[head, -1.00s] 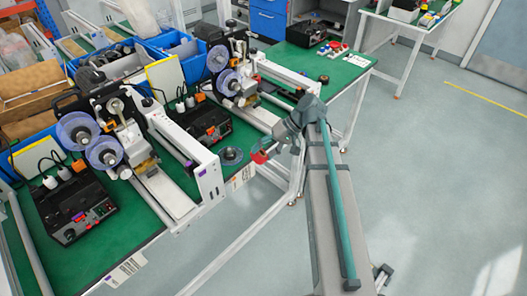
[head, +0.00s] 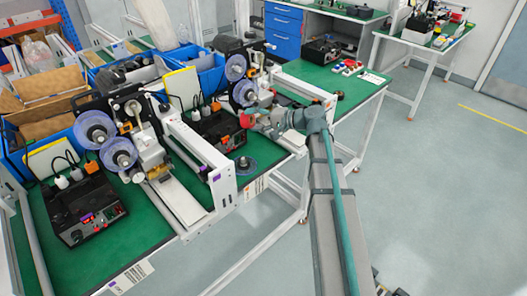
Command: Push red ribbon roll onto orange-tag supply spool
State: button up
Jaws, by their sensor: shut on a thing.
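My gripper (head: 256,120) is shut on the red ribbon roll (head: 246,120), which shows as a small red shape at its tip. It is in front of the far coder, a little below and apart in the picture from that coder's lower clear-blue spool (head: 244,93). The far coder's upper spool (head: 237,67) is just above. The near coder has two similar spools, an upper one (head: 96,130) and a lower one (head: 118,153). I cannot make out which spool bears the orange tag. The fingers are too small to see clearly.
A white rail frame (head: 222,187) stands left of my arm. A black control box (head: 215,133) lies behind the gripper, and a loose dark disc (head: 245,165) lies on the green table (head: 150,225) below it. Open floor lies to the right.

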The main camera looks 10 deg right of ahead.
aim_at(238, 70)
jog(key=w+d+r+m+t+h+p, duration=0.1)
jog(key=w+r+m+t+h, duration=0.2)
jog(key=w+r, duration=0.8)
jog(key=m+t, duration=0.2)
jog(key=t, duration=0.2)
jog(key=shift+w+r, duration=0.2)
jog(key=shift+w, duration=0.05)
jog(key=shift+d+b, duration=0.1)
jog(key=shift+b, duration=0.9)
dwell(1.4)
jog(key=shift+b+x, duration=0.55)
jog(key=shift+x, duration=1.3)
dwell(0.7)
jog(key=o, duration=1.1)
jog(key=shift+o, duration=0.2)
